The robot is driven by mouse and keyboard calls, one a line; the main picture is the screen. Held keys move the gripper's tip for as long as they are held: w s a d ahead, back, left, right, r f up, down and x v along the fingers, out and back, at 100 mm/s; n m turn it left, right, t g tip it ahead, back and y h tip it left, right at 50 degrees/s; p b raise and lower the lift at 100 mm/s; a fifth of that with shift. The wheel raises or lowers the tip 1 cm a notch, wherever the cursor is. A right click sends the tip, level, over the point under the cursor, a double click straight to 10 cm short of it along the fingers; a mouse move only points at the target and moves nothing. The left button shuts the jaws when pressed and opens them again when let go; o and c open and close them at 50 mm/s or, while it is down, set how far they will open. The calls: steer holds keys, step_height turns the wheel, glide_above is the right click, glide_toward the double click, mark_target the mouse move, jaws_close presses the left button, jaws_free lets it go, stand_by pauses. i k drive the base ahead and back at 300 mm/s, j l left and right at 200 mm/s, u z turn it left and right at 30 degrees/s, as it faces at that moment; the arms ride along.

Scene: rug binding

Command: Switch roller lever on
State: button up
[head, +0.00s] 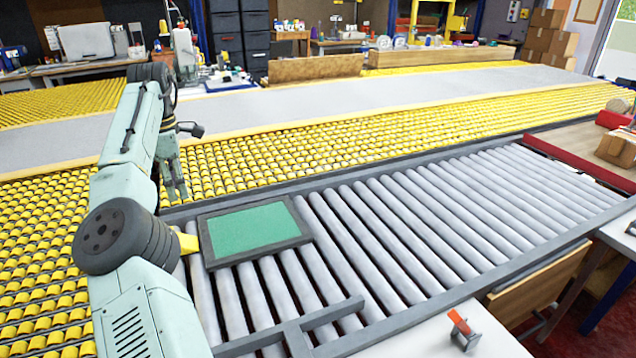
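A small lever with an orange-red grip (459,322) stands on a grey metal bracket (466,341) at the bottom right, on the white surface beside the roller bed. The grip is tilted toward the upper left. I cannot tell from its pose whether it is on or off. My gripper (176,197) hangs fingers down at the left, over the edge between the yellow rollers and the grey roller bed. Its two fingers look apart with nothing between them. It is far from the lever, to its upper left.
A grey-framed green panel (250,230) lies on the grey rollers (400,240), with a yellow part (188,243) at its left, partly hidden by my arm. Grey rails (300,332) cross the near end. A wooden board (540,282) and a table with boxes (620,148) are at the right.

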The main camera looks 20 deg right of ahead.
mark_target(464, 328)
steer(key=z, duration=1.4)
